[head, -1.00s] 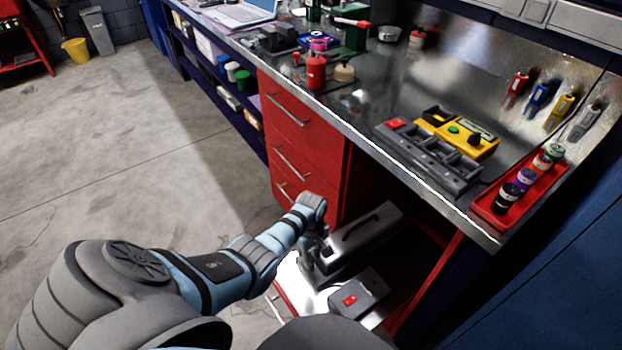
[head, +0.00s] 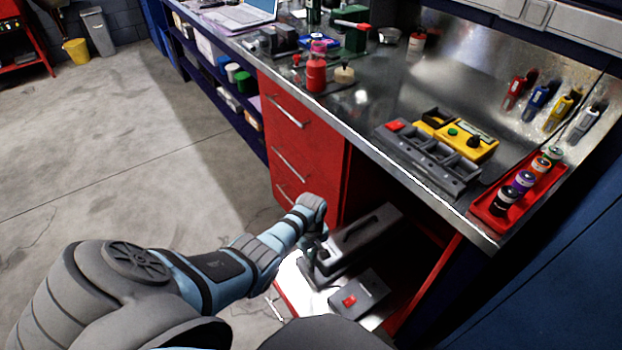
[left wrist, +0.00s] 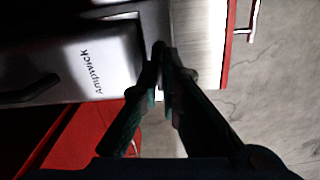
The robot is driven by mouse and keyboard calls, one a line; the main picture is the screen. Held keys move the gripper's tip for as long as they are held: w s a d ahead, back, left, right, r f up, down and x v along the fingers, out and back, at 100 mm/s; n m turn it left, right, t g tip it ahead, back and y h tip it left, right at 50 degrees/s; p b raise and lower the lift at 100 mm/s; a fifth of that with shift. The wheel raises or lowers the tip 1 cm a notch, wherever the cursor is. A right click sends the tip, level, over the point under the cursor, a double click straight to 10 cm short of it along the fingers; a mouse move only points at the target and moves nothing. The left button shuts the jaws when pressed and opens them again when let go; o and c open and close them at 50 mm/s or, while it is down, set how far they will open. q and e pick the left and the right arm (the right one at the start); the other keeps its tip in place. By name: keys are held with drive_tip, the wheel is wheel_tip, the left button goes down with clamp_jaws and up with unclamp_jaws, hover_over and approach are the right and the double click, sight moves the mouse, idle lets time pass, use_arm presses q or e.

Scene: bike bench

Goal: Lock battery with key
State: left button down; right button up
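The battery (head: 358,240) is a dark grey case with a handle on top, on the bright low shelf under the bench. In the left wrist view its side (left wrist: 98,62) reads "Ampwick". My left gripper (head: 316,247) is at the battery's near left end, partly hidden by my wrist. In the left wrist view the fingertips (left wrist: 160,50) come together close against the battery's end. I cannot make out a key or keyhole; the fingertips cover that spot. My right gripper is out of view.
A grey box with a red switch (head: 360,294) stands beside the battery. Red drawers (head: 300,150) rise at the left of the opening. The benchtop overhead holds a grey organiser (head: 430,160), a yellow meter (head: 462,138) and a red tray of bottles (head: 490,213). Open floor lies left.

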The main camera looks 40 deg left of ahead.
use_arm(q)
drive_tip(key=m+p, duration=0.1)
drive_tip(key=m, duration=0.3)
drive_tip(key=shift+r, duration=0.1)
drive_tip(key=m, duration=0.5)
drive_tip(key=shift+m+p, duration=0.3)
drive_tip(key=shift+p, duration=0.05)
drive_tip(key=m, duration=0.6)
drive_tip(key=shift+m, duration=0.3)
drive_tip(key=c, duration=1.8)
unclamp_jaws()
